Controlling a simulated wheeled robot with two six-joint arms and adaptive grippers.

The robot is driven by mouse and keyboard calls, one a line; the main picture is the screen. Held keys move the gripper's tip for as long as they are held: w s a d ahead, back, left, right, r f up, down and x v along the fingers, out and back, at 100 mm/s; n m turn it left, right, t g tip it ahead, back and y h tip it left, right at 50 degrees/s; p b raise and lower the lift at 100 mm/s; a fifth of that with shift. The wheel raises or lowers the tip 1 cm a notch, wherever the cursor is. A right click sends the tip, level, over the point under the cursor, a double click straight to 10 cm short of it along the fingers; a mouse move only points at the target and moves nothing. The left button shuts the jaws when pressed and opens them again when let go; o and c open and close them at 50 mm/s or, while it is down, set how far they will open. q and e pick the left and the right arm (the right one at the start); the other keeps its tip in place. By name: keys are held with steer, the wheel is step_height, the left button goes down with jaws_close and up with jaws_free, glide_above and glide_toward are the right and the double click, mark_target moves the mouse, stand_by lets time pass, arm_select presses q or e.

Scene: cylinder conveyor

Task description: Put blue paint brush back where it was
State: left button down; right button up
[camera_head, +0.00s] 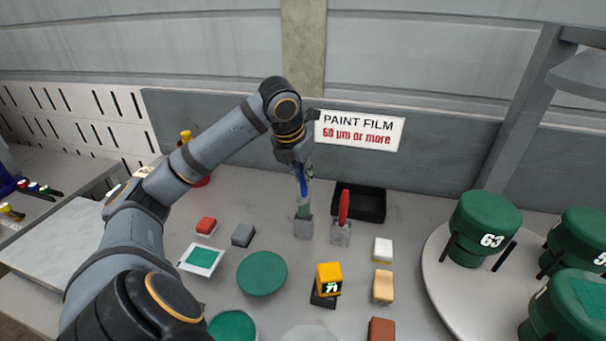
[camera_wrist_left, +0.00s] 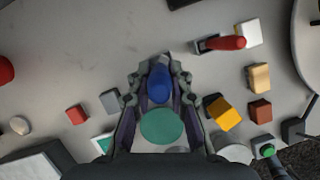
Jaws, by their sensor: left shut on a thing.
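My left gripper (camera_head: 302,172) points down over the bench and is shut on the blue paint brush (camera_head: 303,187). The brush is upright, its blue handle between the fingers; the handle's end also shows between the fingers in the left wrist view (camera_wrist_left: 159,83). Below the blue part, a greenish lower end meets the top of a small grey holder (camera_head: 304,229). I cannot tell how deep it sits in the holder. A red brush (camera_head: 344,207) stands upright in a similar grey holder (camera_head: 341,236) just to the right. My right gripper is not in view.
A black tray (camera_head: 371,203) lies behind the red brush. A green disc (camera_head: 262,273), a yellow gauge (camera_head: 329,278) and several small blocks lie in front. A round white table with green numbered parts (camera_head: 480,230) stands at the right. A sign (camera_head: 359,131) is on the back wall.

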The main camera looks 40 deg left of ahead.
arm_select(q)
steer(key=shift+f, duration=0.45)
steer(key=c, duration=1.2)
jaws_free()
steer(key=shift+r, duration=0.25)
steer(key=p+v, duration=0.3)
steer(key=v, duration=0.9)
steer(key=shift+r+p, duration=0.3)
steer(key=shift+r, duration=0.1)
